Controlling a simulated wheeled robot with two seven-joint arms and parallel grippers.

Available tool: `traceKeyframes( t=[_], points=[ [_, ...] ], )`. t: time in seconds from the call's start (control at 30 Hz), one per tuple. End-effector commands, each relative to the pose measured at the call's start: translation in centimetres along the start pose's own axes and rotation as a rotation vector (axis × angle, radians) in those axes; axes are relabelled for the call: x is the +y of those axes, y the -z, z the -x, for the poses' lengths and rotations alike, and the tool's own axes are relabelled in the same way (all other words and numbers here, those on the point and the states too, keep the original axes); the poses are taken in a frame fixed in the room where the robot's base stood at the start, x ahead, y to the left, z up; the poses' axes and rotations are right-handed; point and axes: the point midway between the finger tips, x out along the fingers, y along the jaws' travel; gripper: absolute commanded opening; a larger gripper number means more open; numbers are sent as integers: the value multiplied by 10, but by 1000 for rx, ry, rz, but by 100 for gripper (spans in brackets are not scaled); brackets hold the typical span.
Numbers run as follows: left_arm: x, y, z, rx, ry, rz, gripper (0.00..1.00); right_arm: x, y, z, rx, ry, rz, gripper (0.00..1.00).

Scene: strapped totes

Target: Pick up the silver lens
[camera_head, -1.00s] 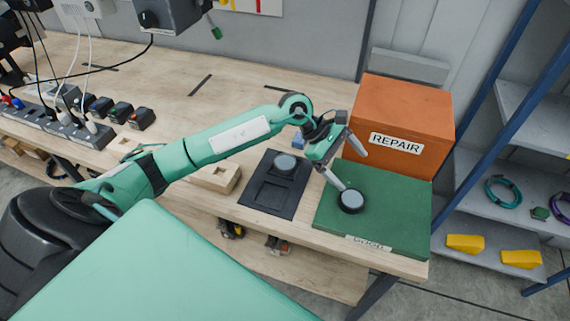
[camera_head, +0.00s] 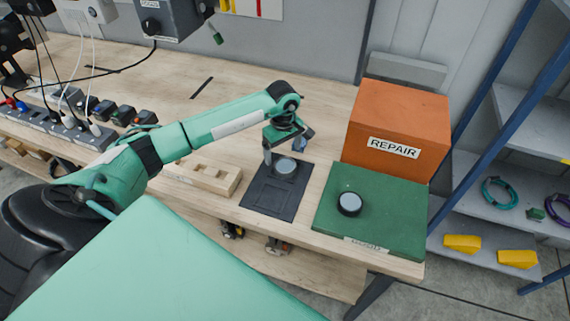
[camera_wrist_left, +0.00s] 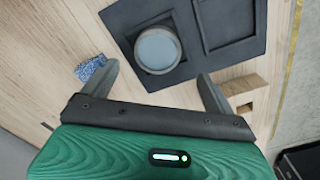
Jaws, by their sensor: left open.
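A lens with a grey-silver rim and pale blue-grey glass (camera_head: 285,167) sits in one recess of a black tray (camera_head: 264,205). My left gripper (camera_head: 284,152) is open above this lens, fingers pointing down, and holds nothing. In the left wrist view the lens (camera_wrist_left: 157,49) lies a little beyond the gap between the open fingertips (camera_wrist_left: 158,72). I cannot tell whether either finger touches it. A second lens with a black rim (camera_head: 349,204) lies on the green mat (camera_head: 385,220). My right gripper is not in view.
An orange REPAIR box (camera_head: 400,115) stands behind the green mat. A wooden block with hollows (camera_head: 212,177) lies left of the tray. A small blue patterned item (camera_wrist_left: 90,69) lies beside one finger. The table behind my arm is mostly clear.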

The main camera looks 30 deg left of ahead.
Motion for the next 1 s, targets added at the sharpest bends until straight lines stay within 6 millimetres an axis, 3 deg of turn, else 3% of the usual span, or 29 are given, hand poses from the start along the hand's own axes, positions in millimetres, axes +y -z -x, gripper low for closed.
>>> traceKeyframes(
  t=[0.27,0.6,0.87,1.0],
  points=[
    [1,-3,-15,-3,1,1,90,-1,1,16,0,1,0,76],
    [4,-4,-55,-1,1,1,90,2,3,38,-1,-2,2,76],
    [4,-4,-59,0,-2,0,90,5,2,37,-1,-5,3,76],
    [4,-4,-59,0,-2,0,64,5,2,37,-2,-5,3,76]
  ],
)
